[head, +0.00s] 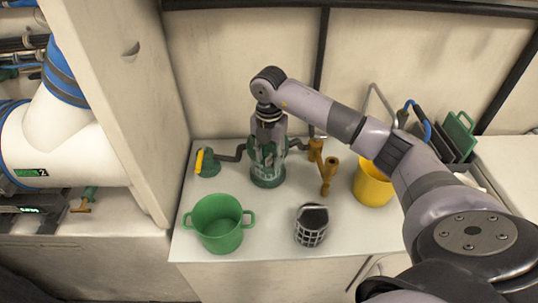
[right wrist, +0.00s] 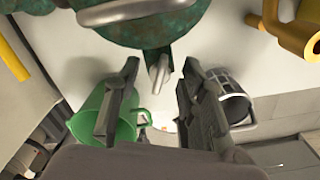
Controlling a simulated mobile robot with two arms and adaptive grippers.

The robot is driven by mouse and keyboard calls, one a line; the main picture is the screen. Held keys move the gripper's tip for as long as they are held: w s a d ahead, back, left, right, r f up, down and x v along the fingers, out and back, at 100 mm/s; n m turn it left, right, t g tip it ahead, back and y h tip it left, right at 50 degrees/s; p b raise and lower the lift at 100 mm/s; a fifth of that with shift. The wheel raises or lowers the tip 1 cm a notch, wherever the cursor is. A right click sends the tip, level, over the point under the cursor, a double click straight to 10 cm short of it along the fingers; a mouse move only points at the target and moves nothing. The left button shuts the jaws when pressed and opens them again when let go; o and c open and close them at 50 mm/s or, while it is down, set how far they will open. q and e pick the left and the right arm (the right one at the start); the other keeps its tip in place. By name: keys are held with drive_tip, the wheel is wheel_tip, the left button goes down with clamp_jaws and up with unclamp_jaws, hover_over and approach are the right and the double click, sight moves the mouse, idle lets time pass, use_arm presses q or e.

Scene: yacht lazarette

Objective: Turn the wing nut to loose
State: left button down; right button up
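A green, mottled sea strainer (head: 268,177) stands upright at the back of the white counter, with pipes to either side. In the right wrist view its body (right wrist: 140,28) fills the top. A grey metal piece that looks like the wing nut (right wrist: 159,72) sticks out below it. In the head view the nut is hidden by my gripper. My right gripper (head: 269,138) points down over the strainer. In the right wrist view my right gripper (right wrist: 161,70) is open, its fingers either side of the nut with gaps visible. My left gripper is not in view.
A green pot (head: 218,225) and a dark mesh basket (head: 311,228) stand in front. A yellow-handled valve (head: 206,163) is left; a brass valve (head: 328,175) and yellow bucket (head: 374,187) are right. A tall cream panel (head: 115,95) borders the left.

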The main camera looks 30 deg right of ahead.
drive_tip(key=shift+c, duration=0.4)
clamp_jaws()
drive_tip(key=shift+n+b, duration=0.35)
drive_tip(key=shift+n, duration=1.15)
drive_tip(key=shift+o, duration=0.4)
unclamp_jaws()
